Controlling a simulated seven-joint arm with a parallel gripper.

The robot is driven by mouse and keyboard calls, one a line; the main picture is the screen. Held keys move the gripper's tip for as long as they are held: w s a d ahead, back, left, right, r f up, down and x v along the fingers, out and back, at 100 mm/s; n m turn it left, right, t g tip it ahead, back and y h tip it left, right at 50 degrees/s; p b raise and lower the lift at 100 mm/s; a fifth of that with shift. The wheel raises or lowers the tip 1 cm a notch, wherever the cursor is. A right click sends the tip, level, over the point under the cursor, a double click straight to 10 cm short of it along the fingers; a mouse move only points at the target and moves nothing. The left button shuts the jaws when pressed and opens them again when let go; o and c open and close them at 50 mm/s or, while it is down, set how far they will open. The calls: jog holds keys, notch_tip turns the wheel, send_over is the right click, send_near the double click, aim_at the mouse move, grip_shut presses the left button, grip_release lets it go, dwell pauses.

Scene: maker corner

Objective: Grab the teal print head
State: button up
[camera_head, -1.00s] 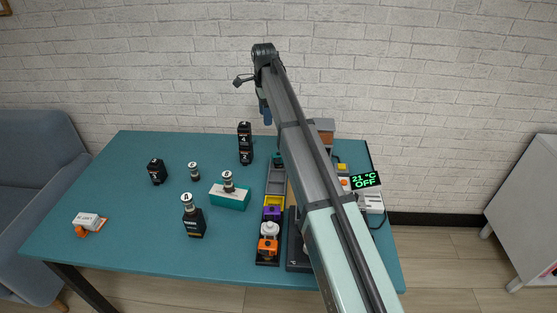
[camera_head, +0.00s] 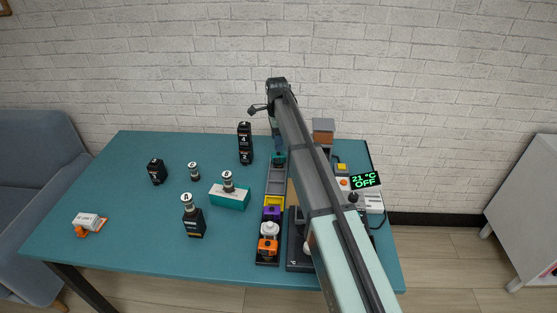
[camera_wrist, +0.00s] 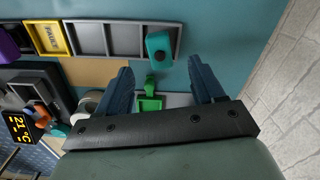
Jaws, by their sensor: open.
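The teal print head (camera_wrist: 160,46) sits in the end slot of the grey slotted rack (camera_wrist: 122,40) in the wrist view. In the head view the print head (camera_head: 279,160) is at the far end of the rack (camera_head: 276,178). My gripper (camera_wrist: 160,66) is open, its two blue fingers spread on either side of the print head in the picture, with nothing between them. The fingers look to be still above it, not touching. In the head view my gripper (camera_head: 278,143) is partly hidden behind my arm.
The rack's middle slots look empty. A black two-part tower (camera_head: 245,144) stands left of the rack. Bottles and a teal box (camera_head: 230,197) stand further left. A temperature display (camera_head: 366,180) is at right.

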aim_at(278, 153)
jog(key=shift+d+f, duration=0.15)
jog(key=shift+f, duration=1.8)
jog(key=shift+d+f, duration=0.1)
jog(key=shift+f, duration=1.85)
jog(key=c, duration=1.1)
jog(key=shift+r, duration=0.15)
